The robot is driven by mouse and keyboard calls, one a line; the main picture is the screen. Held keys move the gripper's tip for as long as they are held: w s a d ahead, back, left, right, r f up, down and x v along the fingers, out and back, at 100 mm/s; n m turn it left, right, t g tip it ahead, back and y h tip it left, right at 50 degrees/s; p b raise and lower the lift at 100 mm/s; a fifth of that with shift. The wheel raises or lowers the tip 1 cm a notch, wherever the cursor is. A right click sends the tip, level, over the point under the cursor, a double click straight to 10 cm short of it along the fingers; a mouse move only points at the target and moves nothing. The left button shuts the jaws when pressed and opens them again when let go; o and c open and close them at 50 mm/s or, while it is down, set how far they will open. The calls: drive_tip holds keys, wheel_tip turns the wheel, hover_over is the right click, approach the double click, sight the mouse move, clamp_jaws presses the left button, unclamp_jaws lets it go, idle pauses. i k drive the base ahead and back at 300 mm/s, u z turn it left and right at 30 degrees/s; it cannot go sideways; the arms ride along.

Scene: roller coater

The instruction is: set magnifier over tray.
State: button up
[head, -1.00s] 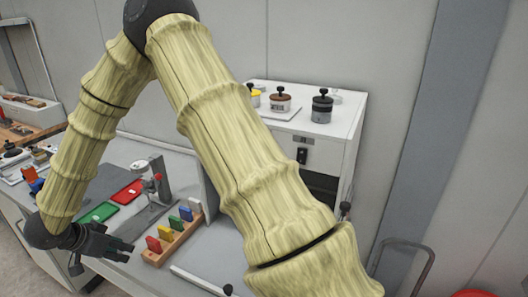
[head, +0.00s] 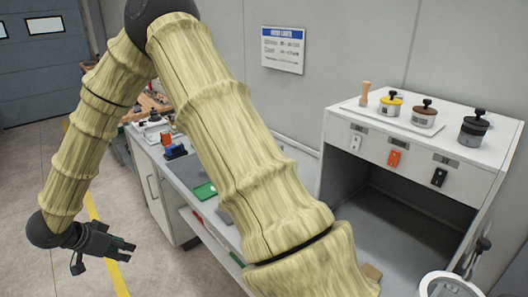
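A white-rimmed ring (head: 450,285) with a grey jointed arm (head: 476,250) beside it is cut off at the bottom right; it may be the magnifier. A flat green tray (head: 204,191) lies on the grey bench, partly hidden behind my arm. I cannot tell whether it is the task's tray. My gripper (head: 130,250) is at the left, over the floor in the picture and away from the bench. Its two fingers are apart with nothing between them. Much of the bench is hidden behind my arm.
A white cabinet (head: 345,185) with an open bay stands at the right. A wall sign (head: 283,50) hangs behind. The floor (head: 60,120) at the left is clear.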

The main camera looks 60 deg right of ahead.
sight(463, 283)
drive_tip(key=z, duration=0.05)
drive_tip(key=i, duration=2.9)
drive_tip(key=z, duration=5.15)
drive_tip(key=i, duration=1.65)
